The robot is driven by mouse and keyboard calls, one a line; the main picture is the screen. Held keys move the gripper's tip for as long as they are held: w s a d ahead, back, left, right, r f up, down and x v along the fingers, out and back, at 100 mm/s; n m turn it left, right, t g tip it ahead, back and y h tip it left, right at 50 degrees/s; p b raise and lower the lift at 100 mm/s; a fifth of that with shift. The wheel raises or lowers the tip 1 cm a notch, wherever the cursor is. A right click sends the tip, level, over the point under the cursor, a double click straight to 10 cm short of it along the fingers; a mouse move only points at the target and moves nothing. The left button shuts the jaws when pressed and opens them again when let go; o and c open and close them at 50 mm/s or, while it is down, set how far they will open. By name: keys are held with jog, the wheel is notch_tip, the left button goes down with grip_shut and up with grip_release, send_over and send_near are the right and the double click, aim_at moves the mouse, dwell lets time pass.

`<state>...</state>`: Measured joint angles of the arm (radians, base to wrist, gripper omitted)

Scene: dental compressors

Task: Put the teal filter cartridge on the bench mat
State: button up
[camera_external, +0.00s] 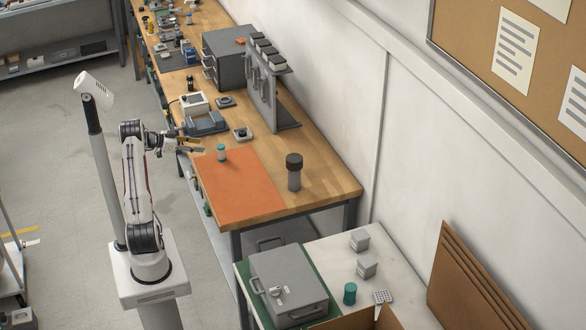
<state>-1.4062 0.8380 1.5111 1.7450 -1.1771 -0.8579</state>
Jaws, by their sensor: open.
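The orange bench mat (240,192) lies on the near end of the wooden bench. A small cylinder with a teal top and a paler lower part (221,153) stands upright on the mat near its far edge; it looks like the teal filter cartridge. A darker teal cylinder (350,293) stands on the lower side table, so I cannot be sure which one is the cartridge. My gripper (201,147) is open and empty, just left of the small cylinder and apart from it, over the bench's left edge. Its fingers are small in this view.
A black-capped grey cylinder (294,172) stands right of the mat. Behind are a grey upright stand (265,95), a blue-grey device (206,123) and a drawer cabinet (230,57). A grey case (288,284) sits on the side table. Most of the mat is clear.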

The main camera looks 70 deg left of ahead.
jog(key=w+d+r+y, duration=0.2)
jog(key=w+r, duration=0.5)
jog(key=w+d+r+y, duration=0.2)
jog(key=w+d+r, duration=0.1)
jog(key=w+r, duration=0.4)
jog(key=w+d+r+n+g+y, duration=0.1)
jog(key=d+r+n+g+y, duration=0.15)
jog(key=d+r, duration=0.95)
jog(key=s+d+f+g, duration=0.1)
jog(key=s+d, duration=0.3)
jog(key=d, duration=0.6)
jog(key=s+d+f+g, duration=0.15)
jog(key=s+d, duration=0.25)
jog(key=d, duration=0.6)
jog(key=s+d+f+m+g+h, duration=0.1)
jog(key=s+d+f+h, duration=0.2)
jog(key=s+d, duration=0.6)
jog(key=s+d+f+m+g+h, duration=0.1)
jog(key=s+d+f+g+h, duration=0.1)
jog(key=s+d+f, duration=0.5)
jog(key=s+d+h, duration=0.1)
jog(key=s+d, duration=0.1)
jog(key=d, duration=0.3)
jog(key=shift+s+h, duration=0.35)
jog(key=shift+s, duration=0.05)
